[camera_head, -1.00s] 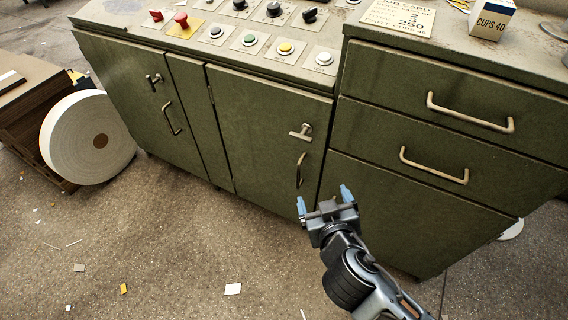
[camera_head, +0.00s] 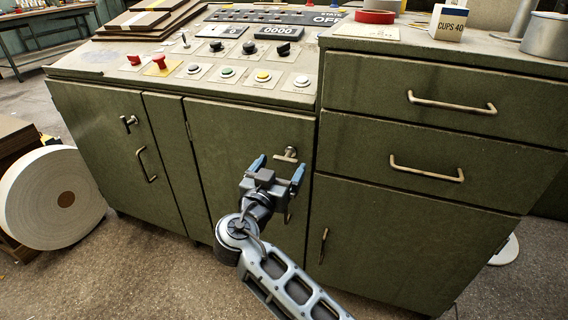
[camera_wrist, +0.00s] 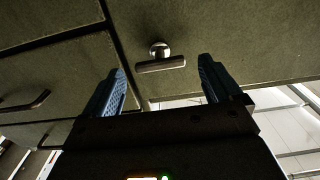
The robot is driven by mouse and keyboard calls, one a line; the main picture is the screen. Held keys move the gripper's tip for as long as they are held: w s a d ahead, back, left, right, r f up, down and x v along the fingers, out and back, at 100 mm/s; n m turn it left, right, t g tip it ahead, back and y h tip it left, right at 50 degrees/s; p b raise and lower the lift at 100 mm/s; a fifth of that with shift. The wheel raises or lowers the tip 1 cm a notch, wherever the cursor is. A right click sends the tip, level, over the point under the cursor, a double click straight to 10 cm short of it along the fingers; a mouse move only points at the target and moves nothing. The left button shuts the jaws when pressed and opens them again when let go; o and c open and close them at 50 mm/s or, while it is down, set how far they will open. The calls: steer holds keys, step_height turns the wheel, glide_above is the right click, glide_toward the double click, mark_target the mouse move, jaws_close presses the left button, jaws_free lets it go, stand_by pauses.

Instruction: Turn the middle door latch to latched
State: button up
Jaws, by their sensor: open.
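The middle door (camera_head: 232,140) is a green cabinet door with a T-shaped metal latch (camera_head: 287,154) near its upper right corner. The latch bar lies roughly level in the head view. In the wrist view the latch (camera_wrist: 160,58) shows as a round hub with a crossbar, lying between the fingers and beyond their tips. My gripper (camera_head: 281,168) is open and empty in front of the door, just below and left of the latch. It also shows in the wrist view (camera_wrist: 160,82), with blue fingers apart. The door's handle (camera_head: 289,214) is partly hidden behind my gripper.
The left door (camera_head: 105,150) has its own latch (camera_head: 129,121) and handle. Drawers (camera_head: 425,140) with bar handles stand at the right. Above is a sloped panel with buttons (camera_head: 263,76). A white roll (camera_head: 50,198) stands on the floor at left.

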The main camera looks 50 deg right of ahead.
mark_target(284, 161)
steer(key=shift+x, duration=1.85)
steer(key=shift+c, duration=0.4)
steer(key=c, duration=1)
steer(key=shift+o, duration=0.2)
